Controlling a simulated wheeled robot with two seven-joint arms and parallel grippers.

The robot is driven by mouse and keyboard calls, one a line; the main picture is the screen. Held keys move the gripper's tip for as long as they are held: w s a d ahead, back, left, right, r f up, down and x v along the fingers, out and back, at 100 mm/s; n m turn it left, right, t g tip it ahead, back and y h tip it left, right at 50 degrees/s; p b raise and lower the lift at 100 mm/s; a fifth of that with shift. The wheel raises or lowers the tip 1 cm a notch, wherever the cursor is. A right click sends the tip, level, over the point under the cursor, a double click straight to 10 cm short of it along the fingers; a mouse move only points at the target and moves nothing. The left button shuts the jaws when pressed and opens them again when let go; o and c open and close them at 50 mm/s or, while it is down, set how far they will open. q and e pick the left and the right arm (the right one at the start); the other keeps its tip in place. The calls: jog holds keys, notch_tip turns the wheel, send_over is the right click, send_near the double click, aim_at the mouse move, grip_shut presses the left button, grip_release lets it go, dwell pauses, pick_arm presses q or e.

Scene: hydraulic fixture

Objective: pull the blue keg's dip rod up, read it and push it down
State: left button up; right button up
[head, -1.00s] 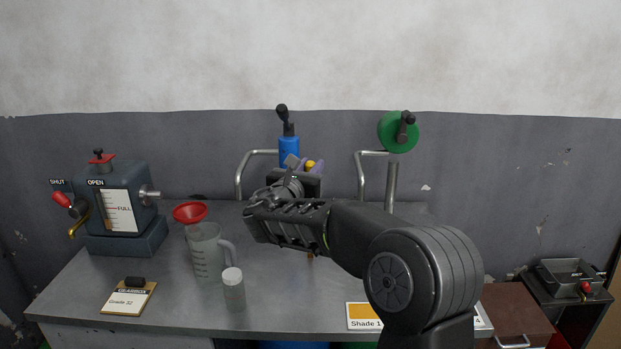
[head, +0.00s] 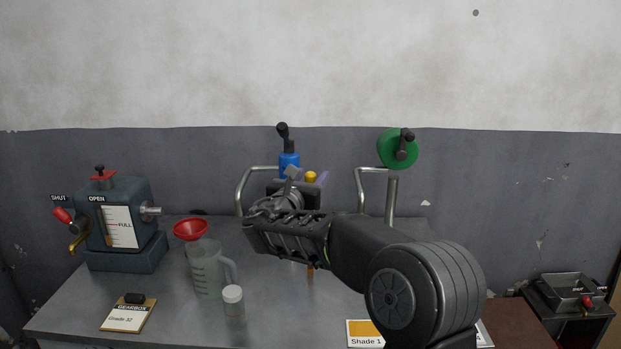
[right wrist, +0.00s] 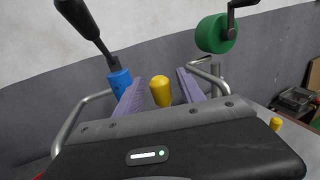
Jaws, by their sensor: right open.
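My right gripper (right wrist: 158,95) has its two purple fingers spread apart. It also shows in the head view (head: 308,184), behind the bench's middle, with its forearm coming in from the right. A yellow knob (right wrist: 161,91) appears between the fingers, with clearance on both sides; its lower part is hidden by the gripper body. The knob also shows in the head view (head: 311,176). I cannot tell what it is attached to. No blue keg or dip rod is clearly identifiable. A blue cylinder with a black handle (head: 289,164) stands beyond the gripper, left of the fingers. My left gripper is not in view.

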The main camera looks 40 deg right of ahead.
jog(key=b+v, duration=0.1)
jog(key=v, duration=0.6)
jog(key=shift+s+a, duration=0.25)
jog(key=shift+a, duration=0.1)
